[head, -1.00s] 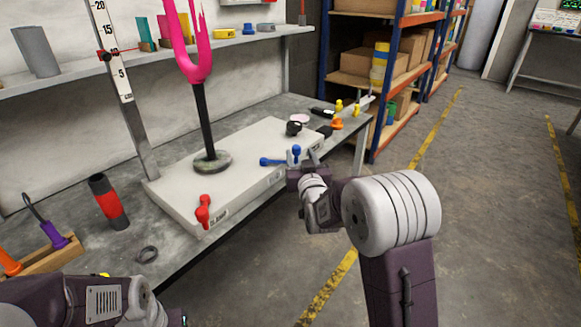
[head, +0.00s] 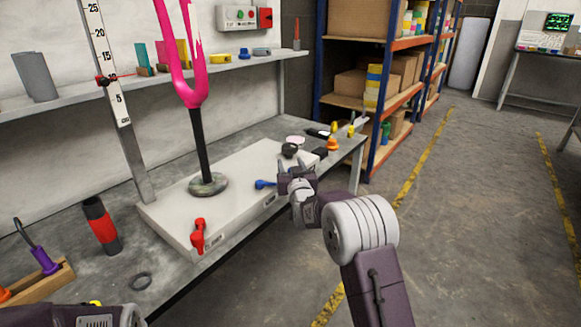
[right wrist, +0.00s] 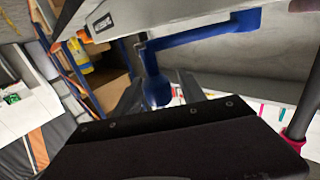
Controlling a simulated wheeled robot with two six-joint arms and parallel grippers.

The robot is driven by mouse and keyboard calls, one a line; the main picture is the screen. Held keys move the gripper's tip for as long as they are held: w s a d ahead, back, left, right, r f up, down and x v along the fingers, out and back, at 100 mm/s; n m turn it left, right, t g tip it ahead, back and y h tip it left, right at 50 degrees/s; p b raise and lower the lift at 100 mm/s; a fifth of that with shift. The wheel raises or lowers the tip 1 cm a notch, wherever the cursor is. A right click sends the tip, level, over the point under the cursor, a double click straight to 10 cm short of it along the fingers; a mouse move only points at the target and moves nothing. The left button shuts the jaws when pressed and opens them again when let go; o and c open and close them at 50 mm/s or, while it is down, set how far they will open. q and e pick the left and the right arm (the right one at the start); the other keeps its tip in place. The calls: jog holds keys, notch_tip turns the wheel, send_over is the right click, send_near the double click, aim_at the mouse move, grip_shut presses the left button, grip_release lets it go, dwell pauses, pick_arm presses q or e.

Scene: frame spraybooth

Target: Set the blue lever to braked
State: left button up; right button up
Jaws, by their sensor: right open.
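The blue lever (head: 264,184) sits at the front right of the pale plate (head: 165,212) on the workbench. In the head view, my right gripper hides most of it. My right gripper (head: 296,165) is open at the plate's front right edge. In the right wrist view, the blue lever (right wrist: 200,38) reaches down with its rounded end (right wrist: 158,92) between the open fingers of my right gripper (right wrist: 160,92). I cannot tell whether the fingers touch it. My left arm shows at the lower left, but its gripper is out of the picture.
A red lever (head: 198,236) is at the plate's front left. A pink fork on a black post (head: 202,145) stands on the plate. A red and black cylinder (head: 101,226) and a dark ring (head: 141,281) are on the bench at left. The floor at right is clear.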

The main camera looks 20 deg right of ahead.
grip_shut()
dwell(1.4)
